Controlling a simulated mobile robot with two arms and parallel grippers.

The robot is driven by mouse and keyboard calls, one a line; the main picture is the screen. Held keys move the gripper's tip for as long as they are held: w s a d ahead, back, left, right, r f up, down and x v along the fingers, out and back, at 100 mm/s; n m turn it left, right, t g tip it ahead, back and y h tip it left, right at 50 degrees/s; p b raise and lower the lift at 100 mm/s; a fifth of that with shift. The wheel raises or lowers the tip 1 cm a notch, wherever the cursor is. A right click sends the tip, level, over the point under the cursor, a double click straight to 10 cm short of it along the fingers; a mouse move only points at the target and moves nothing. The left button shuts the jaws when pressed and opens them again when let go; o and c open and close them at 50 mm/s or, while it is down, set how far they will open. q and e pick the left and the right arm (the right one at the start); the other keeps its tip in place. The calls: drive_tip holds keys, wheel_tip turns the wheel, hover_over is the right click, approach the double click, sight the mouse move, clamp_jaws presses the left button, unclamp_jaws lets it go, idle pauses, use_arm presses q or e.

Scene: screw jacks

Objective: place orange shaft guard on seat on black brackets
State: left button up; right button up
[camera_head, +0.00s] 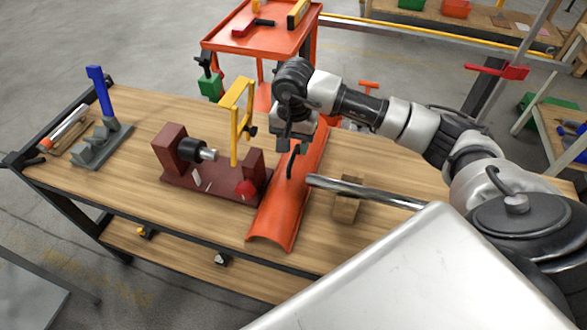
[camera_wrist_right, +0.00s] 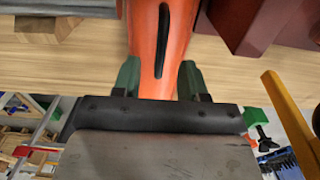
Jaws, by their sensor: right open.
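The orange shaft guard (camera_head: 276,218) is a long curved orange shell with a black bar handle (camera_head: 292,161) on top. It lies on the wooden bench, just right of a dark red fixture. My right gripper (camera_head: 295,142) is over the guard's far part, near the handle. In the right wrist view the open green-tipped fingers (camera_wrist_right: 158,82) are on either side of the orange guard (camera_wrist_right: 181,35), with the black handle (camera_wrist_right: 163,42) ahead between them. Contact cannot be told. I cannot make out a seat on black brackets. My left gripper is not in view.
The dark red fixture (camera_head: 176,149) holds a shaft. A yellow frame (camera_head: 235,122) stands behind it. A metal rod (camera_head: 365,192) and a wooden block (camera_head: 346,207) are right of the guard. A grey stepped block (camera_head: 97,146) is at left. An orange cart (camera_head: 270,42) stands behind the bench.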

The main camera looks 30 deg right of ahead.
sight(294, 166)
drive_tip(key=shift+f, duration=1.35)
clamp_jaws()
drive_tip(key=shift+r, duration=0.15)
